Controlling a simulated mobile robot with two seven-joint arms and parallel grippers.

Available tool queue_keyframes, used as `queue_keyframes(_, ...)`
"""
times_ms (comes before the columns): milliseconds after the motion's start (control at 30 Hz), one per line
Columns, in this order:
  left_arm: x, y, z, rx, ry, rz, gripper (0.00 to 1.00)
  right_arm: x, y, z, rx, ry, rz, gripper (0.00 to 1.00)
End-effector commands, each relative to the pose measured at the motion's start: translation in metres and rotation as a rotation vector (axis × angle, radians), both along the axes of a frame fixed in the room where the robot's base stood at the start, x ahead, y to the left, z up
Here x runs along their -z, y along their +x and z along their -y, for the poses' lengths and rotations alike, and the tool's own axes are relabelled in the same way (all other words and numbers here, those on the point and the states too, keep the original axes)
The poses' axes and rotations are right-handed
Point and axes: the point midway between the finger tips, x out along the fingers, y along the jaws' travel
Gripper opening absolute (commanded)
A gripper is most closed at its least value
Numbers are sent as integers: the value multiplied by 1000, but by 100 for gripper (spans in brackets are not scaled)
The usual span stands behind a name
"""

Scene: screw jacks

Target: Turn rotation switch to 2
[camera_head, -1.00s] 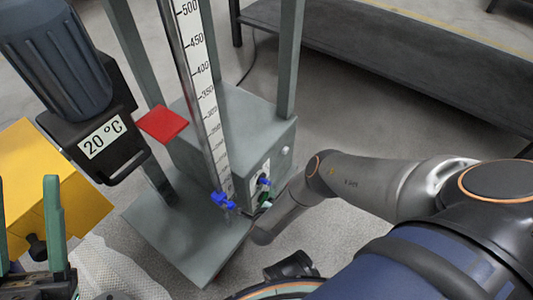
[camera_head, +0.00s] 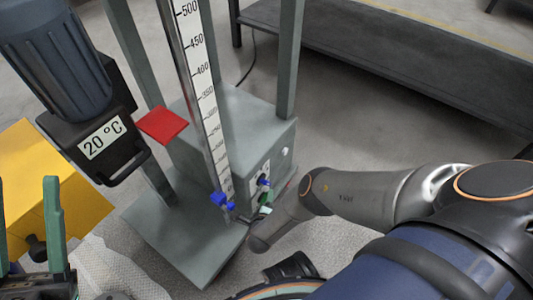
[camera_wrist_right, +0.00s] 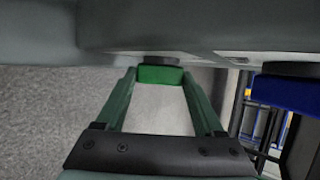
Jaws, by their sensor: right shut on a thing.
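The panel (camera_head: 260,170) on the front of the grey machine box carries a blue knob (camera_head: 264,182) and, just below it, a green knob, which shows clearly in the right wrist view (camera_wrist_right: 160,74). My right gripper (camera_wrist_right: 158,76) is shut on the green knob, one green finger on each side. In the head view this gripper (camera_head: 265,204) is small and partly hidden beside the panel. The blue knob also shows at the right of the wrist view (camera_wrist_right: 286,92), clear of the fingers. Position marks are too small to read. My left gripper (camera_head: 27,185) is open and empty at far left.
A tall ruler post (camera_head: 200,80) with a blue slider (camera_head: 219,199) stands left of the panel. A red plate (camera_head: 162,125), a dark motor with a "20 °C" label (camera_head: 102,137) and a yellow block (camera_head: 65,180) are further left. A dark bench (camera_head: 400,70) stands behind, with open floor before it.

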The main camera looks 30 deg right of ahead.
Motion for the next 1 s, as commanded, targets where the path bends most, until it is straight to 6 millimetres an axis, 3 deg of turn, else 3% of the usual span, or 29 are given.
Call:
queue_keyframes(300,0,0,0,0,0,-1,50,-1,2,0,-1,-6,6,14)
queue_keyframes(333,0,0,0,0,0,-1,50,-1,2,0,-1,-6,6,73)
queue_keyframes(567,0,0,0,0,1,-1,50,0,1,0,-1,-6,5,99)
queue_keyframes(1000,0,0,0,0,1,-1,50,-4,5,-3,2,-5,5,100)
